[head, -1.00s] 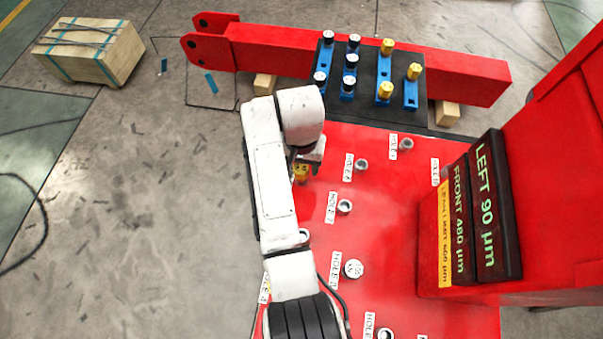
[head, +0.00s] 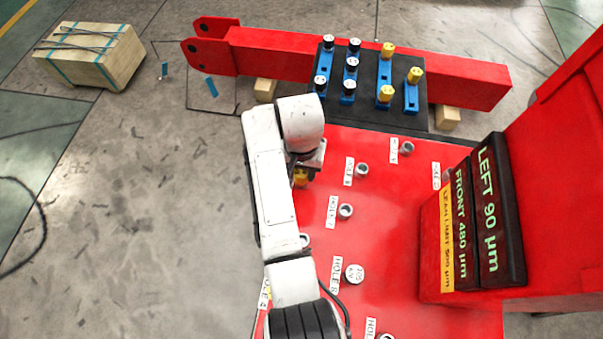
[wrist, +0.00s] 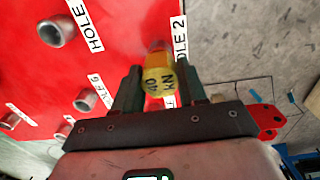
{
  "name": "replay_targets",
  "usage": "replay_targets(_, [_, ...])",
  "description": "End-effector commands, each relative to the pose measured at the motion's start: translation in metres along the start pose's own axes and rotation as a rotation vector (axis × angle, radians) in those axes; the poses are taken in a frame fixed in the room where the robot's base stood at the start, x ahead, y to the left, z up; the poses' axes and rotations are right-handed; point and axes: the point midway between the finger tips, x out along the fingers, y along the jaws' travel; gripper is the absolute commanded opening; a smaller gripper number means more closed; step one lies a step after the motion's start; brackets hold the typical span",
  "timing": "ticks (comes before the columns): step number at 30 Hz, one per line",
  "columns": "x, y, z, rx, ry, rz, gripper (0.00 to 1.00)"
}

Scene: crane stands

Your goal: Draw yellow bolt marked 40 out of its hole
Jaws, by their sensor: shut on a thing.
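The yellow bolt marked 40 kN (wrist: 158,82) is between the two dark fingers of my gripper (wrist: 159,76) in the wrist view, and my gripper is shut on its head. A short blurred part of the bolt shows beyond the head, against the red plate (wrist: 115,60). The HOLE 2 label (wrist: 179,42) is right beside it. In the head view my gripper (head: 306,170) is over the plate's left edge, with the yellow head (head: 300,179) just showing under it. I cannot tell how far the shank sits in its hole, as the head and fingers hide it.
Several other labelled holes with grey collars (head: 345,211) dot the red plate. A black mat (head: 377,118) at the back carries blue holders with black-and-white and yellow bolts. A red column with display panels (head: 498,210) stands at the right. A wooden crate (head: 105,65) is far left.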

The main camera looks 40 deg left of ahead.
Motion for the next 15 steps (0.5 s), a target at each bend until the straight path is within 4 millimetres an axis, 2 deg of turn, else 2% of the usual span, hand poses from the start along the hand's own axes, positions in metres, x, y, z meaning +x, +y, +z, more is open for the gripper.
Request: replay_targets(15, [-0.0075, -0.0002, -0.0003, 0.000, 0.001, 0.000, 0.07])
